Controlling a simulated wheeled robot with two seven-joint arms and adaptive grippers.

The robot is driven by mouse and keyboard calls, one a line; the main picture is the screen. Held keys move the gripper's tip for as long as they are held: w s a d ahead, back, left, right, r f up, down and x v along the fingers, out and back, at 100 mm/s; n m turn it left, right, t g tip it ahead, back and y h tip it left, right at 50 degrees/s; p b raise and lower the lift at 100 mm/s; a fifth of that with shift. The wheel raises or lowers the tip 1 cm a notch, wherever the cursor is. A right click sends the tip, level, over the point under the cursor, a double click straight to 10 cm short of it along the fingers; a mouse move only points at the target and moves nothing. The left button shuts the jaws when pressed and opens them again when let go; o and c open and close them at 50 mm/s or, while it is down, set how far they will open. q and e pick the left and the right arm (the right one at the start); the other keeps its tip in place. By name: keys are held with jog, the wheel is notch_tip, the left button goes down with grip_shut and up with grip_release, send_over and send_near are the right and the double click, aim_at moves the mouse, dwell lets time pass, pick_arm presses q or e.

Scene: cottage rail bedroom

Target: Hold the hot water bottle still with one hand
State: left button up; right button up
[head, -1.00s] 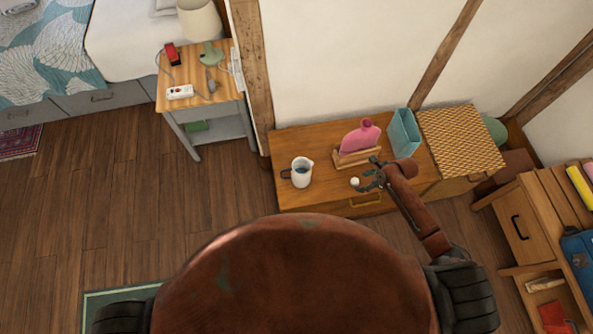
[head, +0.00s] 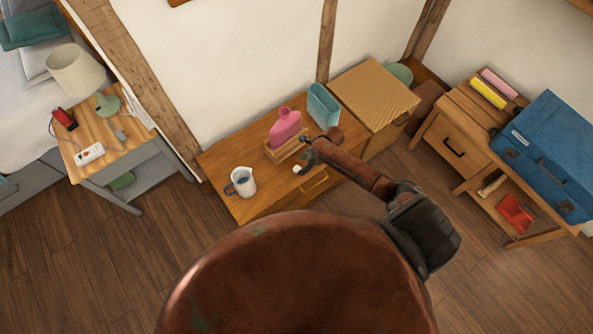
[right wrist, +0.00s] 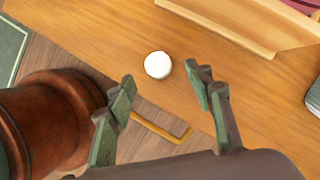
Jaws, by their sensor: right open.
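The pink hot water bottle (head: 285,127) stands upright in a wooden holder (head: 272,154) on the low wooden cabinet (head: 225,152). In the right wrist view only a pink edge of the bottle (right wrist: 302,5) shows at the top right corner, beyond the holder (right wrist: 235,27). My right gripper (head: 306,160) is open and empty in front of the holder, apart from the bottle. In the right wrist view its fingers (right wrist: 160,90) are spread, with a small white round object (right wrist: 158,65) on the cabinet top beyond them. My left gripper is not in view.
A white jug (head: 243,181) with dark contents stands left of the holder. A teal open container (head: 322,105) stands right of the bottle, beside a woven-topped box (head: 372,90). A bedside table (head: 110,140) is at left; a blue case (head: 550,150) is at right.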

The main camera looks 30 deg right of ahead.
aim_at(298, 168)
jog(key=b+x, duration=0.2)
jog(key=x, duration=0.3)
jog(key=shift+f, duration=0.2)
jog(key=shift+a+r, duration=0.1)
jog(key=shift+c, duration=0.3)
jog(key=c, duration=0.8)
